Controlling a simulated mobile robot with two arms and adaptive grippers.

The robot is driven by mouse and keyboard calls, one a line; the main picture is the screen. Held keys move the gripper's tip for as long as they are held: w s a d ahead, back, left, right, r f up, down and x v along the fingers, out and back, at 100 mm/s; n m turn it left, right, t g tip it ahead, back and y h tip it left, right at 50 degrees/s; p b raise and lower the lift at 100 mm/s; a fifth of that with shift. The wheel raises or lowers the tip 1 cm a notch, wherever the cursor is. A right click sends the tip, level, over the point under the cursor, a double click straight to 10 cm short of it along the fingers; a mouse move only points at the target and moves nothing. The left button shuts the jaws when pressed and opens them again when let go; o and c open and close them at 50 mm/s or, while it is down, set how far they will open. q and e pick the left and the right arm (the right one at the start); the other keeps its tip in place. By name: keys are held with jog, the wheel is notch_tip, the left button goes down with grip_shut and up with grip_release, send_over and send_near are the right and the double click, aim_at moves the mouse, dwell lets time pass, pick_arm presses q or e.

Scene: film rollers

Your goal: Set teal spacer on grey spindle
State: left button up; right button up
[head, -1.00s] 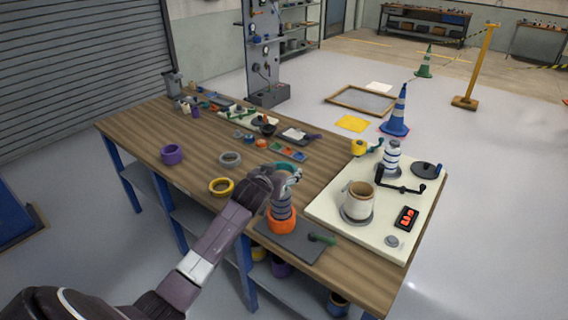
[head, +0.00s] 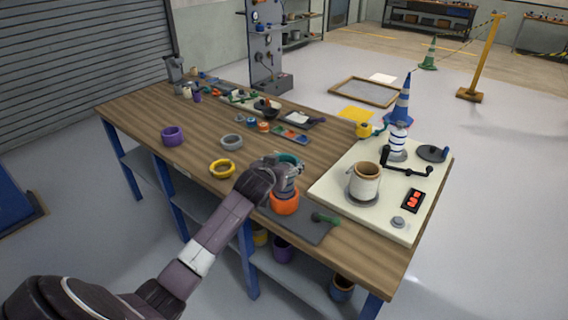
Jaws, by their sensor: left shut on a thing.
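The teal spacer (head: 291,158) is a ring that shows at the top of my left gripper (head: 286,174). My left gripper is shut on it and is right over the spindle post on the dark plate (head: 295,229). An orange ring (head: 284,203) sits at the foot of this post, just below my gripper. My gripper hides most of the post, so I cannot tell whether the spacer is around it or only above it. My right gripper is not in view.
A purple ring (head: 173,136), a grey ring (head: 231,142) and a yellow ring (head: 222,169) lie on the wooden bench to the left. A cream board (head: 335,188) at right carries a beige pot (head: 366,181) and a striped post (head: 397,141). A green-handled part (head: 325,219) lies on the dark plate.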

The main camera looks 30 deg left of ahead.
pick_arm(q)
jog(key=shift+f+b, duration=2.45)
jog(key=shift+f, duration=2.3)
jog(key=o, duration=1.3)
jog(key=shift+f, duration=0.1)
jog(key=v, duration=1.2)
